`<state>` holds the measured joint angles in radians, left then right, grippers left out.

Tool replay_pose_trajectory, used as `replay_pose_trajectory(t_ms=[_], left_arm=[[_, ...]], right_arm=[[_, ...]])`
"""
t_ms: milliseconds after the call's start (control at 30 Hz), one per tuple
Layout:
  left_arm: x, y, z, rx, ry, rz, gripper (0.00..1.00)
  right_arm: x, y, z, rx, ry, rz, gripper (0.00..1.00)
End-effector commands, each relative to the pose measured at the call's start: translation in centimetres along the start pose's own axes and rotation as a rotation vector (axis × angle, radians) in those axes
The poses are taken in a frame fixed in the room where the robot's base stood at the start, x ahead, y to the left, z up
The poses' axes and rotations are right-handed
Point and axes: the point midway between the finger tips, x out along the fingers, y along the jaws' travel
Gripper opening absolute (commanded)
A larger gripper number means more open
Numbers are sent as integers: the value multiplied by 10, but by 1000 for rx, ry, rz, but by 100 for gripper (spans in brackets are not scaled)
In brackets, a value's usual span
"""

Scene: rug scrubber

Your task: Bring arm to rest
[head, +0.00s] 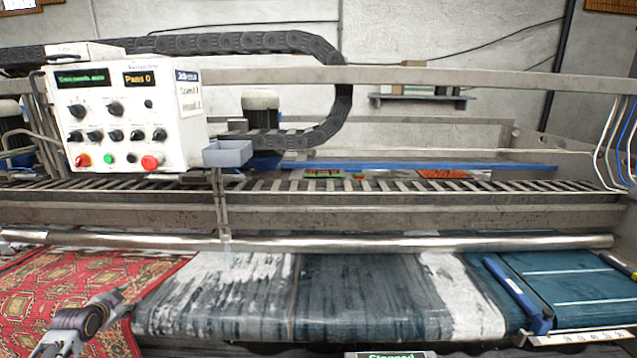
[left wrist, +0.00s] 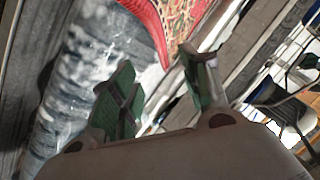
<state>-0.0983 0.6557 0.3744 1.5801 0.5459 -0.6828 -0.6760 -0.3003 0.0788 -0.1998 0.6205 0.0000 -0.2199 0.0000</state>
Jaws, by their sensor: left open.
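My left gripper (head: 92,315) shows at the lower left of the head view, in front of a red patterned rug (head: 75,275). In the left wrist view its two green-padded fingers (left wrist: 158,88) stand apart with nothing between them. I cannot tell the distance from the fingers to the rug. My right gripper is in neither view.
A black cable chain (head: 335,95) arches behind.

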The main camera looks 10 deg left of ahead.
Motion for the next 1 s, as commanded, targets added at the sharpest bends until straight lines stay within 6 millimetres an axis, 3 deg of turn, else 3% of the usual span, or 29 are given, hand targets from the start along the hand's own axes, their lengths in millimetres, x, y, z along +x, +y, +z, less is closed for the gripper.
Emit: replay_pose_trajectory(t_ms=[200, 500, 767, 1000], left_arm=[[27, 71, 64, -64, -90, 59, 46], [43, 174, 146, -132, -208, 136, 46], [38, 268, 212, -172, -304, 203, 46], [20, 357, 267, -200, -390, 268, 46]], right_arm=[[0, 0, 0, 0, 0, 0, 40], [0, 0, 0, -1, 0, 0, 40], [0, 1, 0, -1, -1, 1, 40], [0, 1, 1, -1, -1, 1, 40]])
